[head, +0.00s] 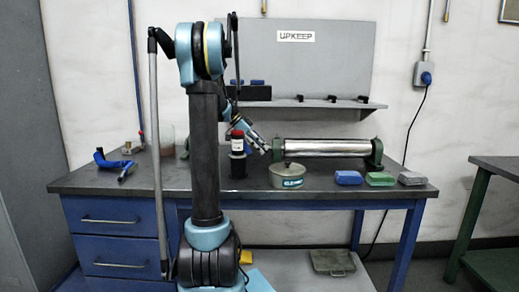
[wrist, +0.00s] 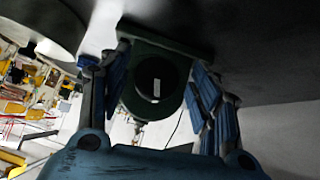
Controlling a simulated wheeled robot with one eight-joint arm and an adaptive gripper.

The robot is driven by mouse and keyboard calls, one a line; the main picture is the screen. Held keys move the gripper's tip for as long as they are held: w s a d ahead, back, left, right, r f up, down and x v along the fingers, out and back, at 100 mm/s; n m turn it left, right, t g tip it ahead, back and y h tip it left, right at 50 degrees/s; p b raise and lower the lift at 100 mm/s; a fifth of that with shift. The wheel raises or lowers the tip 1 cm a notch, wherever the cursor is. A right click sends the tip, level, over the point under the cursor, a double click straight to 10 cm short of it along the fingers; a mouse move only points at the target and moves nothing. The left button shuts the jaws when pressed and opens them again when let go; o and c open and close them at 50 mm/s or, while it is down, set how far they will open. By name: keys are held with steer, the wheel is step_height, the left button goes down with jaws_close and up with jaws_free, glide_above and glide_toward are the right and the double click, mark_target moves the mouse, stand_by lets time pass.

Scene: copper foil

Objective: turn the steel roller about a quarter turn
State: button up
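The steel roller (head: 325,147) is a shiny cylinder lying across the bench between two green bearing blocks. My gripper (head: 262,146) is at its left end, beside the left bearing block (head: 278,151). In the wrist view, my gripper (wrist: 160,78) has its blue fingers wide apart, one on each side of the dark green bearing block (wrist: 135,45). A dark round end face (wrist: 157,84) with a small white mark sits in the block between the fingers. I cannot tell whether the fingers touch the block. The roller's shiny body is hidden in the wrist view.
A dark bottle with a red cap (head: 237,150) stands close to my gripper. Blue, green and grey blocks (head: 380,179) lie at the front right. A shelf (head: 310,103) is behind.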

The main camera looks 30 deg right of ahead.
steer(key=v, duration=1.2)
steer(key=shift+a, duration=0.1)
